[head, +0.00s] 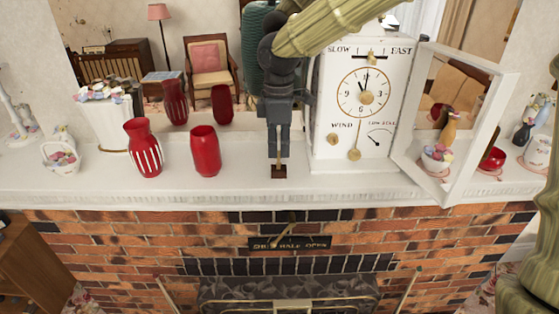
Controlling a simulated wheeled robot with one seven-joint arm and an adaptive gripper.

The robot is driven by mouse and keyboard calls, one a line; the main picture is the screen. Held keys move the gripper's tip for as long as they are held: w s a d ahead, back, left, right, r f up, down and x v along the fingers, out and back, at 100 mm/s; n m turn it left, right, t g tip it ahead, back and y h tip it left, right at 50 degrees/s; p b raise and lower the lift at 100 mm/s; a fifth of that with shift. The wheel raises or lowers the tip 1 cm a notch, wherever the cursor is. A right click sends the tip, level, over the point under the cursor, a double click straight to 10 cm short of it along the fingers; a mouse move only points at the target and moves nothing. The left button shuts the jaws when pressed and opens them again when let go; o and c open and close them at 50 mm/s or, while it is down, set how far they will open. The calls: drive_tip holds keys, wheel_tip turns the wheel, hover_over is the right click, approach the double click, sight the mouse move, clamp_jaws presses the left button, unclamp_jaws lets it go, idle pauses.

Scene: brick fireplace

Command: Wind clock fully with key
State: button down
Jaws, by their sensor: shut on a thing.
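The white clock (324,90) stands upright on the mantel. Its face shows a round gold-numbered dial, a SLOW/FAST scale at the top, a brass winding spot (333,139) under the word WIND and a small gauge at lower right. Its framed glass door (404,150) is swung open to the right. My gripper (279,153) points straight down to the left of the clock, apart from it. It is shut on a thin brass piece, which seems to be the key (279,162), mostly hidden by the fingers. The key's lower end meets a small dark brown block (279,172) on the mantel.
Two red vases (144,148) (206,151) and a small basket (60,158) stand on the white mantel (230,185) to the left. Figurines and a red bowl (492,159) are at right, near the open door. A mirror backs the mantel. Bare mantel shows around the block.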

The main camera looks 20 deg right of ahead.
drive_tip(key=shift+r, duration=1)
idle(0.4)
drive_tip(key=shift+r, duration=0.5)
drive_tip(key=shift+f, duration=0.1)
